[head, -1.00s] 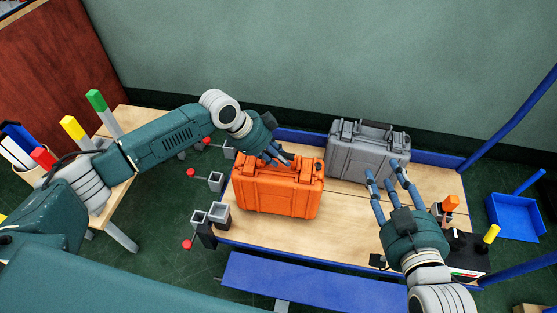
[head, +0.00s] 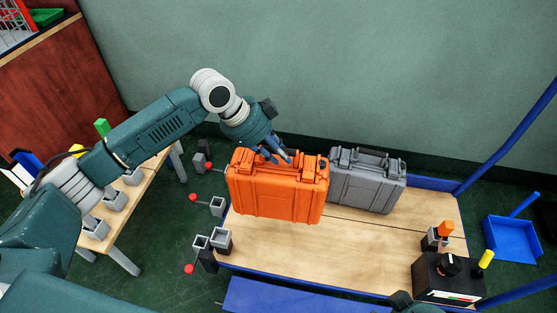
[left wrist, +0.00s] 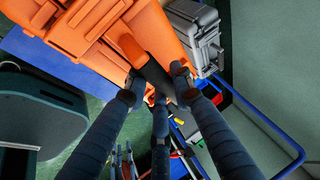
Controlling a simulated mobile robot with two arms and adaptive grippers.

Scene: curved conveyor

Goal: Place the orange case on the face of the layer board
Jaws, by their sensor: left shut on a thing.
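The orange case (head: 277,190) hangs upright from my left gripper (head: 279,156), over the left part of the light wooden board (head: 350,240), which I take to be the layer board. My left gripper is shut on the case's top handle. In the left wrist view its fingers (left wrist: 158,84) close around the handle (left wrist: 146,62) of the orange case (left wrist: 85,30). The case's underside is hidden, so its exact height above the board cannot be told. Only a dark sliver of my right gripper (head: 401,300) shows at the bottom edge; its fingers are out of view.
A grey case (head: 367,182) stands on the board, close behind and right of the orange one. Blue rails edge the board. Grey square posts (head: 220,240) stand at its left. The board's front middle is clear.

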